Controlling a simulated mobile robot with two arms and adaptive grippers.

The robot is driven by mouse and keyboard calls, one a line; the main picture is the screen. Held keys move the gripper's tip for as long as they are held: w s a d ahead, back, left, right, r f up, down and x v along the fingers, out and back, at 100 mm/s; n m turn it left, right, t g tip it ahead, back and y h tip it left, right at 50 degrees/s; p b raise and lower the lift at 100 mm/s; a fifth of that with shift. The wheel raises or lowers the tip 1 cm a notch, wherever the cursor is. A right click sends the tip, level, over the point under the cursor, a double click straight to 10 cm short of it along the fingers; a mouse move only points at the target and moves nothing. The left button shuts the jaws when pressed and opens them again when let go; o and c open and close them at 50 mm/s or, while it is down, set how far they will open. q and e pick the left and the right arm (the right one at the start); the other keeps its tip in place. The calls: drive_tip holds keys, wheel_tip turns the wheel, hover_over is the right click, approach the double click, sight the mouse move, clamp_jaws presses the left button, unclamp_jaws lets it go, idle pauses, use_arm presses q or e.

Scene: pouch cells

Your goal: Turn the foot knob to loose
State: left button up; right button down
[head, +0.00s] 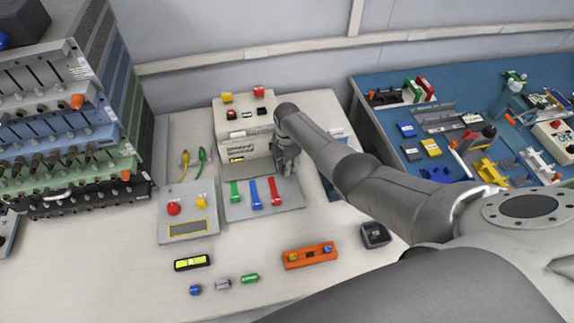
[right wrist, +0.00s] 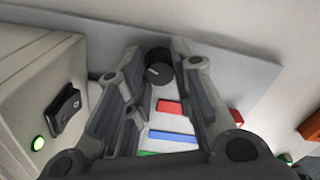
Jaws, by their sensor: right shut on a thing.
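A black round knob (right wrist: 158,72), which I take for the foot knob, stands on a grey plate (right wrist: 245,75) in the right wrist view. A pale pointer line shows on its top. My right gripper (right wrist: 158,58) is shut on this knob, with one finger on each side. In the head view my right gripper (head: 286,160) reaches down at the right front of the beige box (head: 228,128) and hides the knob. I cannot read any setting marks. My left gripper is not in view.
Green (head: 235,192), blue (head: 255,194) and red (head: 274,191) levers stand on the plate close to the gripper. A control box with a red button (head: 174,208) is to the left. An orange holder (head: 310,255) and small cells lie in front.

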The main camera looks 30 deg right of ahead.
drive_tip(key=shift+n, duration=0.6)
drive_tip(key=c, duration=1.2)
unclamp_jaws()
wheel_tip(320, 180, up, 12)
